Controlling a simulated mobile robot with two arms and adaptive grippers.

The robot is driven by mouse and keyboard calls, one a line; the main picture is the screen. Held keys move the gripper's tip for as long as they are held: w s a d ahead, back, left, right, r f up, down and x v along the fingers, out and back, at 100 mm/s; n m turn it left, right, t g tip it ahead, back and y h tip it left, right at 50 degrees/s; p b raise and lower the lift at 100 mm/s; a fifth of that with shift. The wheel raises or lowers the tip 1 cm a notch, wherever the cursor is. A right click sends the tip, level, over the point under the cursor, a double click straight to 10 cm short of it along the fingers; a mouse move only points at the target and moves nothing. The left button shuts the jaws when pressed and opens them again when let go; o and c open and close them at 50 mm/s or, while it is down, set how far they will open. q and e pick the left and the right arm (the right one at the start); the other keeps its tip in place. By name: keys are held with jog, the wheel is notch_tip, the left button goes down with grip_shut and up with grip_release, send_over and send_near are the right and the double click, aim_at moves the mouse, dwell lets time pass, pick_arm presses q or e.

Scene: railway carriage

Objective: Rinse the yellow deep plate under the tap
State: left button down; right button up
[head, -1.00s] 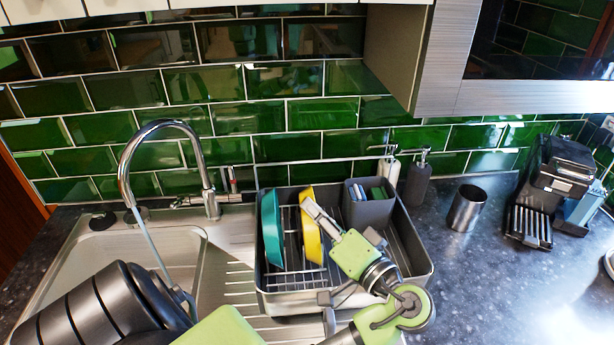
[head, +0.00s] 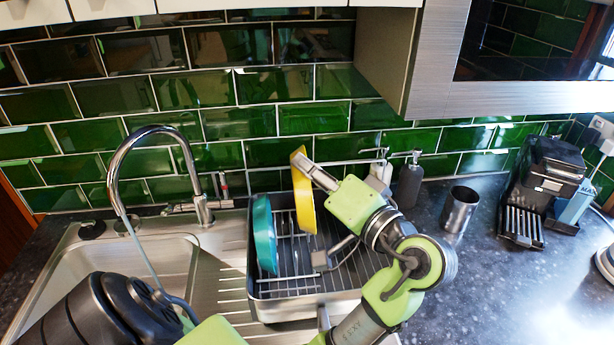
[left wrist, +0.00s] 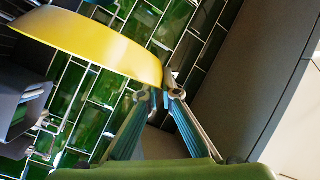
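My left gripper (head: 318,177) is shut on the rim of the yellow deep plate (head: 303,192), which stands on edge, raised at the back of the dish rack (head: 303,308). The left wrist view shows the fingertips (left wrist: 160,95) together at the rim of the yellow plate (left wrist: 95,40). The chrome tap (head: 120,165) arches over the sink (head: 85,265) at the left, with a thin stream of water falling from it. My right gripper does not show.
A teal plate (head: 264,235) stands in the rack just left of the yellow one. A dark soap dispenser (head: 409,182), a metal cup (head: 460,210) and a coffee machine (head: 548,185) stand to the right. A wall cupboard (head: 385,55) hangs above. The ribbed drainboard (head: 215,285) lies between rack and sink.

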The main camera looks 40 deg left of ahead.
pick_arm(q)
notch_tip(320, 180, up, 4)
jog(key=p, duration=0.2)
jog(key=shift+p, duration=0.3)
notch_tip(320, 180, up, 5)
jog(key=p, duration=0.4)
jog(key=shift+r, duration=0.2)
jog(key=shift+f, duration=0.1)
